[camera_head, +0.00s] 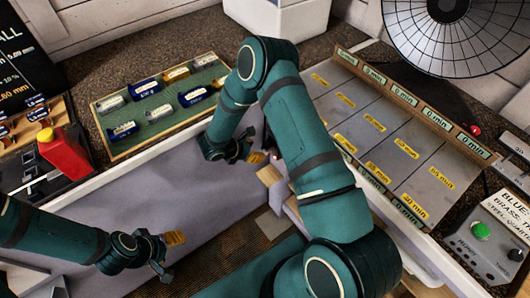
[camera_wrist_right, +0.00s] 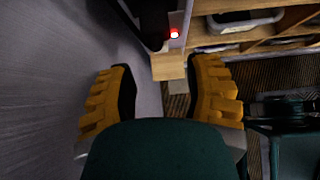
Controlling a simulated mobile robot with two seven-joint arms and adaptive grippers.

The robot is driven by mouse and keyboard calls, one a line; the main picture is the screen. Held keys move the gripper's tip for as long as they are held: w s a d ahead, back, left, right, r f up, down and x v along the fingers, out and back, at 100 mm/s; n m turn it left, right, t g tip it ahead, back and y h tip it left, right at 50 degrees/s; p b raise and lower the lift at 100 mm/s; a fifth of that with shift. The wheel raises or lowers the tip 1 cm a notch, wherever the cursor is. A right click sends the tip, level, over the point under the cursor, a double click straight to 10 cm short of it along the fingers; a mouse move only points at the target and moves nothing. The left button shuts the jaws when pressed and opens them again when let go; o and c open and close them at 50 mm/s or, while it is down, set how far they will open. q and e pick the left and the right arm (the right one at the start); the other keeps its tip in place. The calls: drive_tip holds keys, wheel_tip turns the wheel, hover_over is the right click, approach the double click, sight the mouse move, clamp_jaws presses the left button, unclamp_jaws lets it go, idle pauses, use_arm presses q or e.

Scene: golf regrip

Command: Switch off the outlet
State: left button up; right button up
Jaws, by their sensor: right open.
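A small glowing red light (camera_wrist_right: 174,34) shows in the right wrist view, on a narrow grey upright face beside a dark shape. It may belong to the outlet, but its switch cannot be made out. My right gripper (camera_wrist_right: 163,88) is open and empty, with its yellow pads apart and the light beyond them, slightly right of centre. In the head view my right gripper (camera_head: 247,158) hangs in front of the workbench's front edge, partly hidden by its own arm. My left gripper (camera_head: 168,256) is at the lower left, open and empty, away from the light.
A wooden block (camera_wrist_right: 169,66) lies just below the light, with wooden shelves (camera_wrist_right: 262,40) to its right. On the bench are a green-lined tray (camera_head: 130,142) of labelled items, a grey sectioned board (camera_head: 375,128), a red device (camera_head: 65,155) and a control box (camera_head: 487,240).

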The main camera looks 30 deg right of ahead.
sight(265, 152)
drive_tip(key=x, duration=0.7)
drive_tip(key=shift+b, duration=0.3)
clamp_jaws()
